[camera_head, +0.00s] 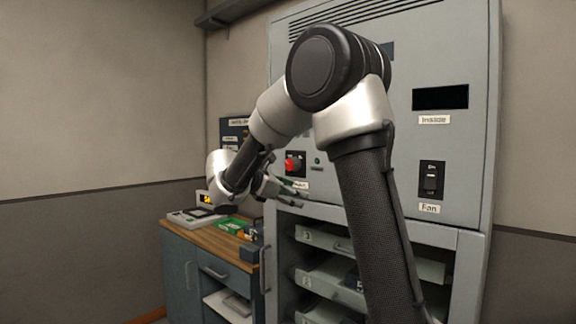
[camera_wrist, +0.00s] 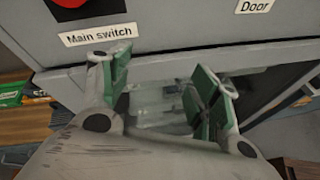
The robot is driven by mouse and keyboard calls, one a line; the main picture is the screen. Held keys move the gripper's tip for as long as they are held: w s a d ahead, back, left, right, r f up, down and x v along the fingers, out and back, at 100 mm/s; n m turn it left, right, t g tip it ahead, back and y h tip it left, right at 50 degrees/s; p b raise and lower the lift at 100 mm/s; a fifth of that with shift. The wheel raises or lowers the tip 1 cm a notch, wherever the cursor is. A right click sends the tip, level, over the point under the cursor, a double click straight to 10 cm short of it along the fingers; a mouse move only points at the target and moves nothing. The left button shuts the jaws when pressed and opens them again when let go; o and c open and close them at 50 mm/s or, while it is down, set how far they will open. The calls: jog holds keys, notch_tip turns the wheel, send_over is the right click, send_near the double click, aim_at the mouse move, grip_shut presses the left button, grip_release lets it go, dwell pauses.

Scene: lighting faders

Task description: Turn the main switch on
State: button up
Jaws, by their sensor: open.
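The main switch (camera_head: 293,163) is a red knob on a dark plate on the front of the grey cabinet (camera_head: 452,150). In the wrist view only the lower part of its red knob (camera_wrist: 70,3) shows at the top left edge, above the label "Main switch" (camera_wrist: 97,35). My gripper (camera_head: 300,196) is in front of the cabinet, just below the switch, and apart from the knob. In the wrist view my gripper (camera_wrist: 165,82) has its green-padded fingers spread, with nothing between them.
A Fan rocker switch (camera_head: 432,180) and a dark display (camera_head: 440,97) are on the cabinet's right. Open shelves with trays (camera_head: 325,238) lie below. A wooden-topped bench (camera_head: 197,229) with a scale-like device (camera_head: 190,216) stands at left. A "Door" label (camera_wrist: 254,6) is right of the switch.

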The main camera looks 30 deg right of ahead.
aim_at(289, 163)
jog(key=w+a+r+n+t+h, duration=0.3)
jog(key=w+r+n, duration=0.2)
jog(key=w+r, duration=0.15)
jog(key=shift+h, duration=0.3)
jog(key=x, duration=0.5)
jog(key=r+x, duration=0.1)
jog(key=x, duration=0.1)
jog(key=shift+w+d+r, duration=0.1)
jog(key=shift+w+d, duration=0.05)
jog(key=shift+d, duration=0.05)
jog(key=shift+c, duration=0.4)
jog(key=c, duration=0.9)
